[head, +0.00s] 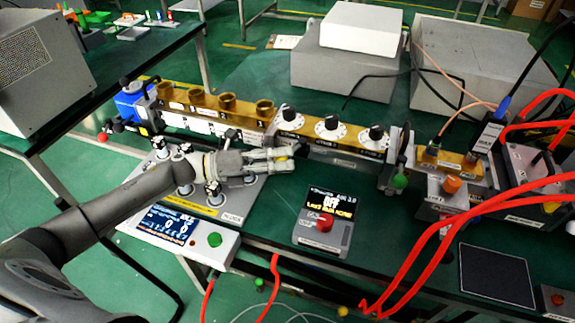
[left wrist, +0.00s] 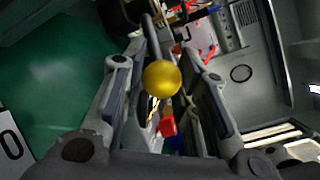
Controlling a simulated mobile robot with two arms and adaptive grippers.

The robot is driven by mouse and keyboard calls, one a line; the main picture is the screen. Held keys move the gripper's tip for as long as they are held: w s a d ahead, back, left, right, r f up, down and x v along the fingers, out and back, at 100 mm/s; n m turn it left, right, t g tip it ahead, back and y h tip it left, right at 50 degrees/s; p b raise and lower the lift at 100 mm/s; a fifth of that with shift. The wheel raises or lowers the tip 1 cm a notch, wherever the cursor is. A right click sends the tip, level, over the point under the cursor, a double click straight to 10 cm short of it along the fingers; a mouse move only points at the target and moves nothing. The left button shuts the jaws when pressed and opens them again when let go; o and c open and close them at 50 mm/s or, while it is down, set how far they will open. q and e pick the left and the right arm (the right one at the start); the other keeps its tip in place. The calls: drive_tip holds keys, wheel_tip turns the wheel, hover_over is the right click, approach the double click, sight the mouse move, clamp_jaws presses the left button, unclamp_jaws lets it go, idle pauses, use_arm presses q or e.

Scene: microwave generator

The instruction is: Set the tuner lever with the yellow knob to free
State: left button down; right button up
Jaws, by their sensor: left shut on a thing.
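The yellow knob (left wrist: 162,78) of the tuner lever shows in the left wrist view as a shiny ball between the two finger pads. In the head view my left gripper (head: 288,158) reaches across the bench from the left, its fingers at the front of the brass waveguide (head: 225,115), below the white dials. It is shut on the yellow knob, which is mostly hidden by the fingers in the head view. The lever's marked position cannot be read. My right gripper is not in view.
A control box (head: 325,215) with a small screen and red knob stands in front of the gripper. A display panel (head: 178,228) with a green button lies at the left front. Red cables (head: 440,235) loop over the right side. Grey boxes (head: 345,65) stand behind.

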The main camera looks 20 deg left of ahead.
use_arm(q)
drive_tip(key=shift+r, duration=0.2)
drive_tip(key=c, duration=1.1)
unclamp_jaws()
drive_tip(key=shift+d, duration=0.15)
drive_tip(key=shift+c, duration=0.2)
drive_tip(key=shift+f, duration=0.1)
